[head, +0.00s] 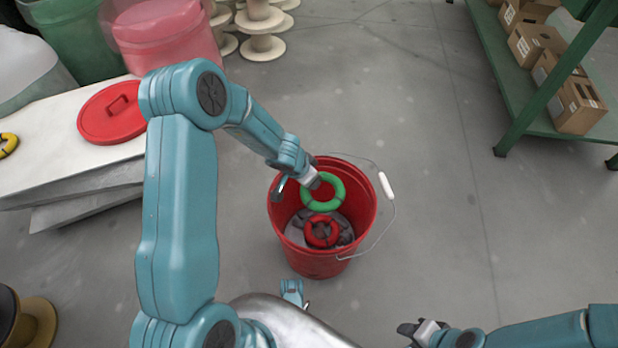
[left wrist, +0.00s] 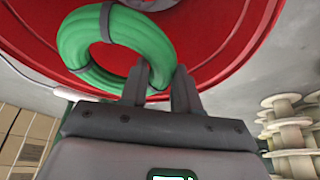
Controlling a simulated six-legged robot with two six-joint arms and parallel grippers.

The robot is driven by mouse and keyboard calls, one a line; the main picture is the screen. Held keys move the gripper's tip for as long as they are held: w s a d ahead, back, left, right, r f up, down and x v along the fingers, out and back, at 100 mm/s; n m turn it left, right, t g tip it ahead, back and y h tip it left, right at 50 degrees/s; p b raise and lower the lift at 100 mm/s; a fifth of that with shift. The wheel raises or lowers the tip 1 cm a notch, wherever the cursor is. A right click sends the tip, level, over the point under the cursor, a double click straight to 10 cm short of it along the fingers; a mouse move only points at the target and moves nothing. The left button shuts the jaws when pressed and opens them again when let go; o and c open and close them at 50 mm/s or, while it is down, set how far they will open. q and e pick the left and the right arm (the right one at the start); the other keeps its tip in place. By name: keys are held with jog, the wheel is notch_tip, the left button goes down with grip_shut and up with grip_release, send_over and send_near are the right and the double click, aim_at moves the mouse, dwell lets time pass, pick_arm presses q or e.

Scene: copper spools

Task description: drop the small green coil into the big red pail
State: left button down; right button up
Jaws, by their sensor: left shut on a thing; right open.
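The small green coil (head: 338,202) is held in my left gripper (head: 312,182), over the mouth of the big red pail (head: 318,265). In the left wrist view the green coil (left wrist: 112,45) shows large, with its edge between the two fingers (left wrist: 164,88), and the red pail (left wrist: 215,35) is behind it. A red coil (head: 321,232) lies inside the pail on grey stuff. My right gripper (head: 420,328) is open and empty at the lower right, apart from the pail.
The pail's wire handle with a white grip (head: 386,186) hangs out to the right. A pale bench (head: 60,165) at left bears a red lid (head: 112,112) and a yellow coil (head: 8,145). A green shelf (head: 510,115) with cartons stands at right. Open floor surrounds the pail.

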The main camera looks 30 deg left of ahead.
pick_arm(q)
jog(key=shift+f, duration=0.1)
jog(key=c, duration=0.7)
grip_release()
jog(key=shift+c, duration=0.2)
jog(key=p+v, duration=1.1)
jog(key=v, duration=0.5)
jog(key=shift+s+a, duration=0.1)
jog(key=shift+s, duration=0.05)
jog(key=s+d+f+n+g+h, duration=0.1)
jog(key=s+d+f+n+g, duration=0.1)
jog(key=s+d+f, duration=0.45)
jog(key=s+d+f+n+g+h, duration=0.2)
jog(key=s+d+f, duration=0.2)
jog(key=s+d, duration=0.55)
notch_tip(320, 180, up, 22)
jog(key=d+p, duration=0.2)
jog(key=p, duration=1.9)
jog(key=shift+w+d+n, duration=0.2)
jog(key=shift+n, duration=0.2)
